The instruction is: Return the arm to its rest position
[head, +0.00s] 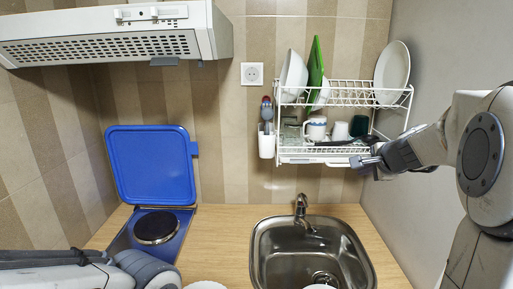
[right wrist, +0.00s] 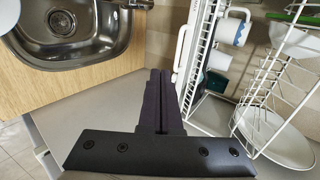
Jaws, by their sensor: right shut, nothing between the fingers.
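My right gripper (head: 366,163) is in front of the lower right of the dish rack, at the right of the head view. In the right wrist view its two dark fingers (right wrist: 158,85) are together with nothing between them. The blue hob lid (head: 151,166) stands open, leaning upright against the wall behind the hob. The hob (head: 157,228) shows one dark round plate on a blue base. My left arm crosses the bottom left of the head view, and its gripper cannot be made out.
A white wire dish rack (head: 345,94) with plates and cups hangs on the wall, close to my right gripper. A metal sink (head: 262,250) with a tap (head: 301,210) is set in the wooden counter (head: 222,226). A range hood (head: 110,45) hangs at the upper left.

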